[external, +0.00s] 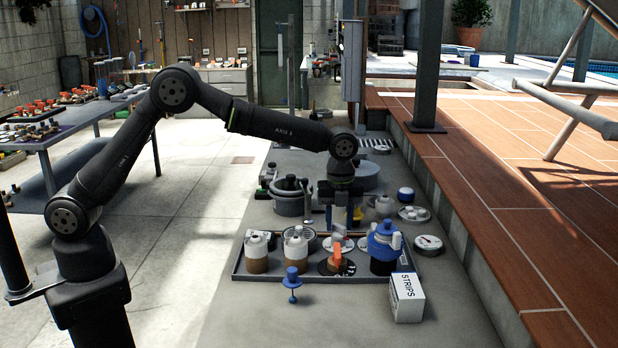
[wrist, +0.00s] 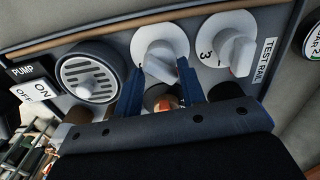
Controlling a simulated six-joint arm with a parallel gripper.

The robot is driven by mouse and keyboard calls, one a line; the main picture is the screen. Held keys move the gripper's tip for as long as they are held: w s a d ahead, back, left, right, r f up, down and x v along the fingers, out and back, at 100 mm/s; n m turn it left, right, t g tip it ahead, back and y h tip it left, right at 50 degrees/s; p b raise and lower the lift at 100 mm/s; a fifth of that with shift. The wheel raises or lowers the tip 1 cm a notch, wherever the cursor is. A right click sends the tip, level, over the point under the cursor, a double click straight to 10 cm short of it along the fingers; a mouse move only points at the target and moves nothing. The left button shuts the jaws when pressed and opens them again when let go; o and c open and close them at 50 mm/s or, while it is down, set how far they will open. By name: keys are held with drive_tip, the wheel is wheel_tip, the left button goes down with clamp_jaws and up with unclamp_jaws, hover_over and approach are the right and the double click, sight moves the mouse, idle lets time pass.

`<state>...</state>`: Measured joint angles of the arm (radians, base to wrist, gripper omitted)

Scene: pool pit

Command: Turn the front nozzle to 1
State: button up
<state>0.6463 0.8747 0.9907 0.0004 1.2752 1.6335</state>
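In the wrist view, a white nozzle (wrist: 158,52) with a raised grip sits on a round white dial; its numbers are mostly hidden. My gripper (wrist: 160,78) has its two blue fingers apart, one on each side of the grip's lower end. I cannot tell whether they touch it. A second white nozzle (wrist: 236,52) on a dial showing a 3 is to the right. Behind the fingers is an orange part (wrist: 165,103), mostly covered. In the external view, my gripper (external: 341,218) points down over the tray, behind an orange handle (external: 338,257).
A STRIPS box (external: 407,297) stands in front.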

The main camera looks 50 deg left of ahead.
sight(339, 225)
drive_tip(key=shift+r, duration=0.15)
idle(0.4)
wheel_tip(339, 225, up, 17)
drive_tip(key=n, duration=0.9)
wheel_tip(339, 225, down, 18)
drive_tip(key=shift+r, duration=0.25)
clamp_jaws()
